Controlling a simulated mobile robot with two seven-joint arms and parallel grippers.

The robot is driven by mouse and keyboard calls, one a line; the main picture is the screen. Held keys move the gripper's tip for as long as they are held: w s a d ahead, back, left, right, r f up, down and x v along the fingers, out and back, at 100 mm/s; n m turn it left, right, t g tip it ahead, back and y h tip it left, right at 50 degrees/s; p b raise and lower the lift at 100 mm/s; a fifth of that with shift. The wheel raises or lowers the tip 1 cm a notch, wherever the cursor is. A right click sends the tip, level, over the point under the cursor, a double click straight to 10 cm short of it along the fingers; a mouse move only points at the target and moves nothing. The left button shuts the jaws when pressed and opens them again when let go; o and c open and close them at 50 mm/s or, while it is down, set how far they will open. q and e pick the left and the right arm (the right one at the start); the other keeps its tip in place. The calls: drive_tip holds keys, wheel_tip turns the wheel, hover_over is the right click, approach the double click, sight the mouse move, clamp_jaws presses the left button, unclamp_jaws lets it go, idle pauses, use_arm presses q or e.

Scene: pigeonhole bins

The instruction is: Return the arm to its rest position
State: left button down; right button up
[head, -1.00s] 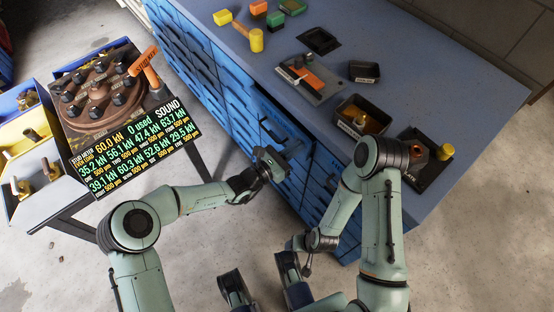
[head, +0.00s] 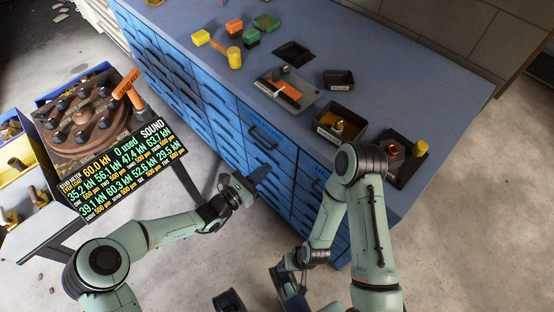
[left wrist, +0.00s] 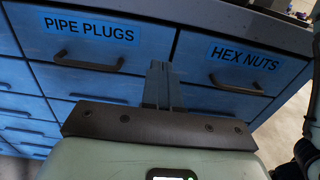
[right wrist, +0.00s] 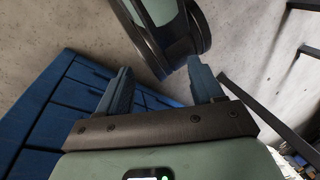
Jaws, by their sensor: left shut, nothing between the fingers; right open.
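My left gripper (head: 256,176) is in front of the blue drawer cabinet (head: 222,125). Its two fingers are together and empty in the left wrist view (left wrist: 160,82). They point at the cabinet front between the drawer labelled PIPE PLUGS (left wrist: 85,50) and the one labelled HEX NUTS (left wrist: 235,75); contact cannot be told. Both drawers look closed. My right arm folds down in front of the cabinet's right end. My right gripper is low there and hard to make out in the head view. The right wrist view shows its fingers (right wrist: 160,85) apart with nothing between them.
The blue bench top (head: 400,85) carries yellow, orange and green pieces, a grey fixture (head: 285,92), and small black trays (head: 338,78). At left stand a tester with a readout (head: 120,170) and a yellow bin (head: 25,165). Concrete floor (head: 455,230) is clear at right.

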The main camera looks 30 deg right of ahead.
use_arm(q)
drive_tip(key=v, duration=0.5)
drive_tip(key=shift+p, duration=0.3)
use_arm(e)
drive_tip(key=shift+s+a+r, duration=0.25)
drive_tip(key=shift+s+r, duration=0.25)
drive_tip(key=shift+s, duration=0.1)
use_arm(q)
drive_tip(key=s+a+f+m+g+y+p, duration=0.4)
drive_tip(key=s+a+f, duration=0.1)
drive_tip(key=s, duration=0.4)
drive_tip(key=s+a+f+m+g+y+p, duration=0.4)
drive_tip(key=s+a+f+m, duration=0.1)
drive_tip(key=s, duration=0.5)
drive_tip(key=s+a+m+y+p, duration=0.2)
drive_tip(key=s+a+m+p, duration=0.1)
drive_tip(key=a, duration=0.4)
drive_tip(key=s+a+m+t+y+p, duration=0.1)
drive_tip(key=s+a+m+y+p, duration=0.2)
drive_tip(key=s+a+m+p, duration=0.1)
drive_tip(key=shift+a+r+m+y+p, duration=0.35)
drive_tip(key=shift+a+m, duration=0.45)
drive_tip(key=shift+a, duration=0.6)
use_arm(e)
wheel_tip(320, 180, up, 16)
drive_tip(key=s+a+g, duration=0.1)
drive_tip(key=s+g, duration=0.1)
drive_tip(key=shift+s+a+f+y, duration=0.25)
drive_tip(key=shift+s+y, duration=0.05)
drive_tip(key=shift+s, duration=0.05)
